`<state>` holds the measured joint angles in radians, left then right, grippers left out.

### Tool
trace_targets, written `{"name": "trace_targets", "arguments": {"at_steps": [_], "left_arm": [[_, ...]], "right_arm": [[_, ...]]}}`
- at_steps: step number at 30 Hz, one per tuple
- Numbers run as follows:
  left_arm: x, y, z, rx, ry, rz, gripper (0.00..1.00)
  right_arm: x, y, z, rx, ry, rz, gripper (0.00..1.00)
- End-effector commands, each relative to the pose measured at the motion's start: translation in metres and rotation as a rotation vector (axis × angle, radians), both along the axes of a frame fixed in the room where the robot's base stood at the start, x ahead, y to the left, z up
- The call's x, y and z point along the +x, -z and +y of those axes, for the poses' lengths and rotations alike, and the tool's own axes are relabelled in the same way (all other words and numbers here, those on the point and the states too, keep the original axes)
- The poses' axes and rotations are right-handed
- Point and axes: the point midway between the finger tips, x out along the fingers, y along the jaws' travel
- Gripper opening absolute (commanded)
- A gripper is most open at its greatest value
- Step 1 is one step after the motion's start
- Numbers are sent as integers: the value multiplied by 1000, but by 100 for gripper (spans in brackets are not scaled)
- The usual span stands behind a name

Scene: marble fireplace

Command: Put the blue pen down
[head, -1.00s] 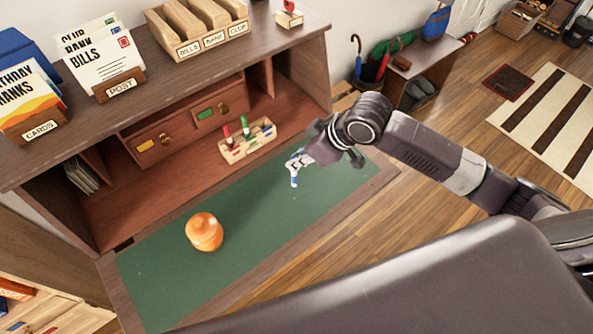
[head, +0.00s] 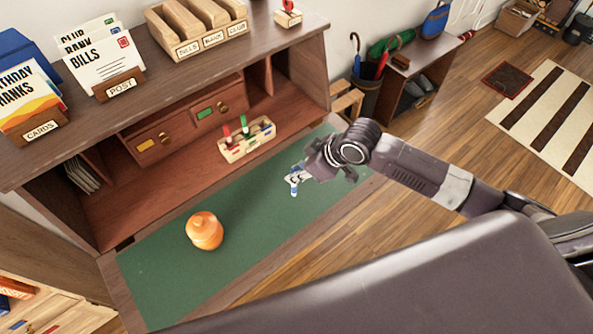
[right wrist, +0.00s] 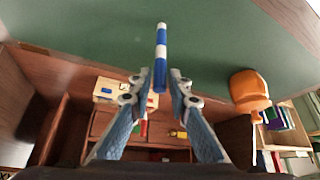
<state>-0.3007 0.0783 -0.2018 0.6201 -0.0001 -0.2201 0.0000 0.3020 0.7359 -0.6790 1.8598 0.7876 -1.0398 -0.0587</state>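My right gripper (head: 296,180) is over the green desk mat (head: 245,215), toward its far right part. It is shut on the blue pen (head: 294,190), a thin stick with blue and white bands. In the right wrist view, the pen (right wrist: 160,60) stands between the two fingertips (right wrist: 160,80) and sticks out past them toward the mat. Its upper part is hidden by the fingers in the head view. I cannot tell whether its lower end touches the mat. My left gripper is not in view.
A cream pen holder (head: 247,145) with red and green pens stands behind the mat. Small drawers (head: 160,143) are at the back. The mat between pot and gripper is clear.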

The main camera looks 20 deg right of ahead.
Motion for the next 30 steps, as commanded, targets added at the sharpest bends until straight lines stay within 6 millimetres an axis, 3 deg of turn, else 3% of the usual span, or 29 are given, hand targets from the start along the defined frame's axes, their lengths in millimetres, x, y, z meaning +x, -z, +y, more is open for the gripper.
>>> {"name": "trace_targets", "arguments": {"at_steps": [14, 30], "left_arm": [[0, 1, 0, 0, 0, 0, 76], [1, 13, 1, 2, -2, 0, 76]], "right_arm": [[-1, -8, -2, 0, 0, -2, 28], [-41, -91, -40, -2, 1, -2, 28]]}}
